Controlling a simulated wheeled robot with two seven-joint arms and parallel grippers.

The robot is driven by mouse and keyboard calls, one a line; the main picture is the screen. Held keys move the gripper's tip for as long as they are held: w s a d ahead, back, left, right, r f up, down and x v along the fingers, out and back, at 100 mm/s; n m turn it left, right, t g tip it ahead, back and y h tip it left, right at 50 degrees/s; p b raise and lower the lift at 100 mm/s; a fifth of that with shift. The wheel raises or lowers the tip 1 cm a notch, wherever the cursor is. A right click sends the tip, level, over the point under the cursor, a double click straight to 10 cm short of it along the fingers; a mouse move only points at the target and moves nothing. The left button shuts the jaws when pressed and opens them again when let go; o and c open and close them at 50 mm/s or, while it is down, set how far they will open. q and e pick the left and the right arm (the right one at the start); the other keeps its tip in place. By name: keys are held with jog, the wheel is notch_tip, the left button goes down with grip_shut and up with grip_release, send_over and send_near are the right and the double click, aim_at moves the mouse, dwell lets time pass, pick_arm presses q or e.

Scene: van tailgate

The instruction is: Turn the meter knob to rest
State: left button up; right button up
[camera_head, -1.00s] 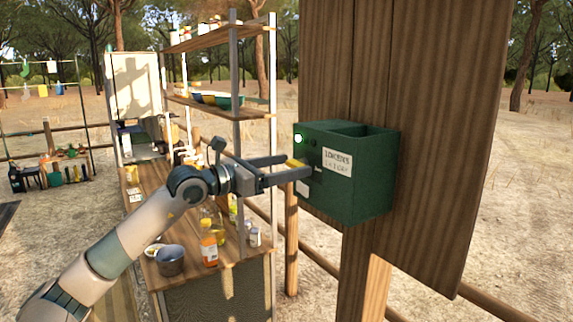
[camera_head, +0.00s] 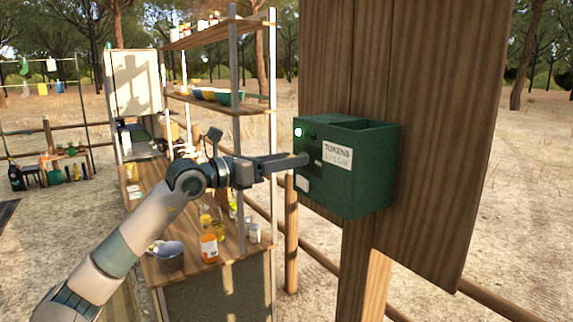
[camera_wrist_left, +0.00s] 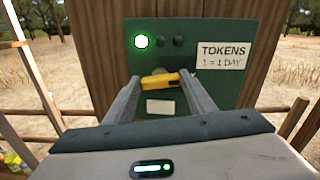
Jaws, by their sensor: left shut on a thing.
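The dark green token box (camera_head: 355,190) is fixed to the brown wooden board. It also shows in the left wrist view (camera_wrist_left: 235,97), with a white "TOKENS 1 = 1 DAY" label (camera_wrist_left: 222,55). My left gripper (camera_head: 302,160) reaches the box front from the left. In the left wrist view my left gripper (camera_wrist_left: 165,82) is shut on the yellow meter knob (camera_wrist_left: 160,80), a finger at each side. The knob lies nearly level there. In the head view the fingers hide the knob. The green lamp (camera_wrist_left: 141,41) is lit; two lamps beside it are dark. My right gripper is not in view.
A wooden counter (camera_head: 205,262) with bottles, a metal pot (camera_head: 169,256) and cans stands below and left of the arm. A shelf rack (camera_head: 222,105) rises behind the gripper. A wooden post and rail stand under the board. Open ground lies to the right.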

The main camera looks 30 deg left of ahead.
pick_arm(q)
jog(key=shift+a+f+n+p, duration=0.1)
jog(key=shift+n+p, duration=0.4)
jog(key=shift+n, duration=3.6)
jog(key=shift+a+f+n+p, duration=0.1)
jog(key=shift+n+p, duration=0.35)
jog(key=shift+n, duration=3.65)
jog(key=o, duration=1)
jog(key=shift+o, duration=0.2)
